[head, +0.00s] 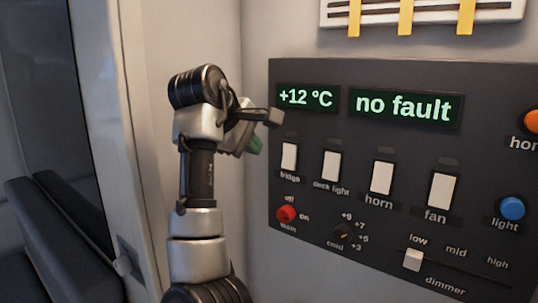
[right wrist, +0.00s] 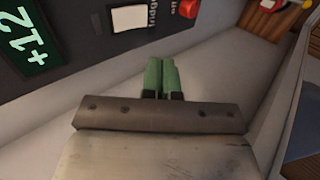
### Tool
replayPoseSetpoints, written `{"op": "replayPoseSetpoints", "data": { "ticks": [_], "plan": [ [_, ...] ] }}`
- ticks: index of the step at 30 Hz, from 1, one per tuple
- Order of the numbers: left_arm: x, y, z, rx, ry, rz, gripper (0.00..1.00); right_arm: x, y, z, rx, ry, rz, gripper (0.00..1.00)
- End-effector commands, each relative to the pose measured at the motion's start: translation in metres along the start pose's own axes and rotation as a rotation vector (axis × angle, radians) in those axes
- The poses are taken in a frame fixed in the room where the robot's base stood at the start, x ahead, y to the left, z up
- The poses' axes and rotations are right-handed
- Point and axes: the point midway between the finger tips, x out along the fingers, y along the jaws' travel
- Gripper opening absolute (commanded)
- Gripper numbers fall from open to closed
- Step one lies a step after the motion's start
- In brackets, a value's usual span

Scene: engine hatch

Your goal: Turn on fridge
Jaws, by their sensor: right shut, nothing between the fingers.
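The fridge switch (head: 289,157) is a white rocker at the left end of the switch row on the dark panel (head: 310,236). In the right wrist view the fridge switch (right wrist: 129,18) shows at the top, with part of its label. My right gripper (head: 255,146) is just left of the panel, apart from the switch. In the right wrist view its green fingers (right wrist: 162,77) are together and empty, pointing at the pale wall beside the panel. The temperature display (head: 307,97) reads +12 °C. My left gripper is not in view.
The deck light (head: 332,166), horn (head: 382,177) and fan (head: 443,191) switches stand to the right. Below are the red main knob (head: 286,214), cold dial (head: 343,233) and dimmer slider (head: 413,260). Another display (head: 404,107) reads "no fault". A blue light button (head: 512,208) is at right.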

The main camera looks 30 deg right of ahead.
Motion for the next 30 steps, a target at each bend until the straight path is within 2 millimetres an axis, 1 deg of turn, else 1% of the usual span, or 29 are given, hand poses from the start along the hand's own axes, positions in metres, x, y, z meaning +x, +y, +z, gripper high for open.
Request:
{"op": "replayPoseSetpoints", "data": {
  "ticks": [5, 12, 14, 15, 18, 22, 25, 30],
  "plan": [
    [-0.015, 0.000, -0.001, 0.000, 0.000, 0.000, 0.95, 0.028, 0.002, 0.001, 0.000, -0.004, -0.003, 0.00],
    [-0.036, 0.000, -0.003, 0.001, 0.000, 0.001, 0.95, 0.080, 0.003, 0.001, -0.002, -0.005, -0.003, 0.00],
    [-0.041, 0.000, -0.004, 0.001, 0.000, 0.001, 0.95, 0.091, 0.002, 0.001, 0.000, -0.005, -0.003, 0.00],
    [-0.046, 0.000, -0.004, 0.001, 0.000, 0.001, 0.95, 0.096, 0.007, 0.001, 0.001, -0.004, -0.001, 0.00],
    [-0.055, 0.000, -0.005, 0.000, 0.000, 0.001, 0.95, 0.108, 0.016, 0.001, 0.002, -0.003, -0.001, 0.00],
    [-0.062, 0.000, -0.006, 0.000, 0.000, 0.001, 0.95, 0.120, 0.022, 0.000, 0.000, -0.002, -0.002, 0.00],
    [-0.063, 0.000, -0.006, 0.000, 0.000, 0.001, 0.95, 0.125, 0.023, 0.000, 0.000, 0.000, 0.000, 0.00],
    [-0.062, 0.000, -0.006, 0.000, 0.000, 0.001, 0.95, 0.127, 0.023, 0.000, 0.000, 0.000, 0.000, 0.00]
  ]
}}
